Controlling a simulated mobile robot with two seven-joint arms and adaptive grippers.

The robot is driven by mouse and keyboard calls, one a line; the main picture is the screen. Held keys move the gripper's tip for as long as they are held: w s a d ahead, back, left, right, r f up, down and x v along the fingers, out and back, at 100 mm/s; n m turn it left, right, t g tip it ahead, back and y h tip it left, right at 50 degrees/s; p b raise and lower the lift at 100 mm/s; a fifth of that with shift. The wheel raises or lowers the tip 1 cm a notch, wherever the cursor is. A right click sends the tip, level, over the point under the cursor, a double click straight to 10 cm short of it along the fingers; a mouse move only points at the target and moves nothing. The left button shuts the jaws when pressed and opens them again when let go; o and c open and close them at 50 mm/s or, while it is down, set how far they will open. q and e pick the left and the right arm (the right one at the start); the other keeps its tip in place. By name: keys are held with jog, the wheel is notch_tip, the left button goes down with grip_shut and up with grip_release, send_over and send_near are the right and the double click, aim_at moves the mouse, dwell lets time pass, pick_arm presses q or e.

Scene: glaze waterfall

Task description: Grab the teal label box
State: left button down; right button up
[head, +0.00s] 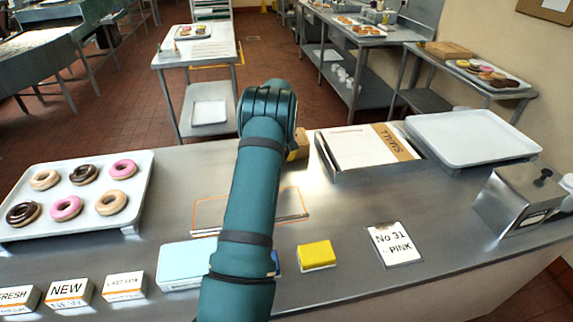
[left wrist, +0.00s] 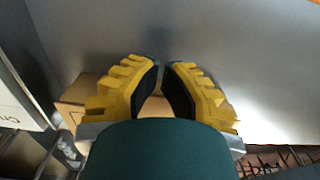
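A pale teal box (head: 182,265) lies on the steel counter, left of my left arm, with its right part close behind the arm. A small blue edge (head: 275,262) shows just right of the arm; I cannot tell whether it belongs to the same box. I see nothing clearly held. The pale teal box is not seen there. My right gripper is not in view.
Label boxes including NEW (head: 69,292) stand at the front left, and a yellow box (head: 316,256) lies right of the arm.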

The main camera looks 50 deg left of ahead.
pick_arm(q)
jog(key=w+a, duration=0.1)
jog(key=a, duration=0.2)
jog(key=shift+w+f+p, duration=0.1)
jog(key=shift+w+p, duration=0.2)
jog(key=shift+w, duration=0.05)
jog(key=shift+w+a+p, duration=0.25)
jog(key=shift+w+a, duration=0.15)
jog(key=shift+a, duration=0.35)
jog(key=shift+w+a+p, duration=0.25)
jog(key=shift+w+a, duration=0.1)
jog(key=shift+a, duration=0.35)
